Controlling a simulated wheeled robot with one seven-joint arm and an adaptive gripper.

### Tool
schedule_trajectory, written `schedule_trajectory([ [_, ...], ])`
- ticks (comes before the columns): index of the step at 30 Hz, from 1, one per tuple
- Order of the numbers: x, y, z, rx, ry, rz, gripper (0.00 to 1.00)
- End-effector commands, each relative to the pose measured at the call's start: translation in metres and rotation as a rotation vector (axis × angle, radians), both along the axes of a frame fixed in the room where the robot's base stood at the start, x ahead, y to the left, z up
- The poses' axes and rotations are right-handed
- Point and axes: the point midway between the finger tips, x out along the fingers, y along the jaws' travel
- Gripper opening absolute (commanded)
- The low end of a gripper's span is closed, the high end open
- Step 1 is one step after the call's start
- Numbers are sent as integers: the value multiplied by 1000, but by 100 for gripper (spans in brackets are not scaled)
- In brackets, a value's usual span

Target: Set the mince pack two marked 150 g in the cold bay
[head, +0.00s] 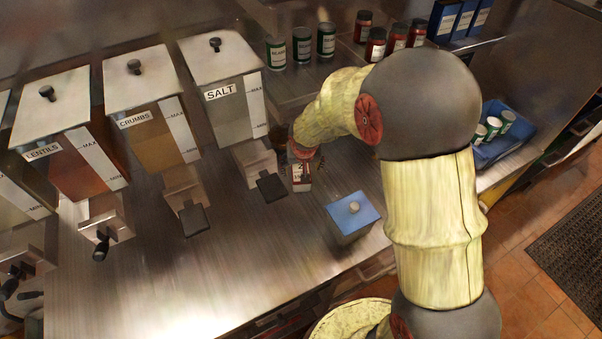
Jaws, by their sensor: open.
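A small pack (301,186) with a white label stands on the steel counter beside the salt dispenser. A "2" shows on the label; the smaller print below is only partly readable. My gripper (302,167) points down over the pack with its dark fingers apart, one on each side of it. The gripper body hides the pack's top, and I cannot tell whether the fingers touch it. I cannot make out a marked cold bay in this view.
Dispensers for lentils, crumbs and salt (222,85) line the counter's back left. A blue-lidded box (352,216) stands right of the pack. Green and red jars (327,40) stand behind. A blue crate (508,150) holds several jars at right. The front counter (190,285) is clear.

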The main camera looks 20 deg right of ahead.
Motion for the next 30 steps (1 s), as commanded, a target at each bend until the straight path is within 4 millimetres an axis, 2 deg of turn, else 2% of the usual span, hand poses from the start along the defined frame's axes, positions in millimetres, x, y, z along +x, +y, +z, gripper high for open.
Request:
schedule_trajectory([
  [13,9,-2,-39,0,4,-1,71],
  [21,18,-3,-75,0,2,0,71],
  [30,20,-3,-77,1,1,-1,70],
])
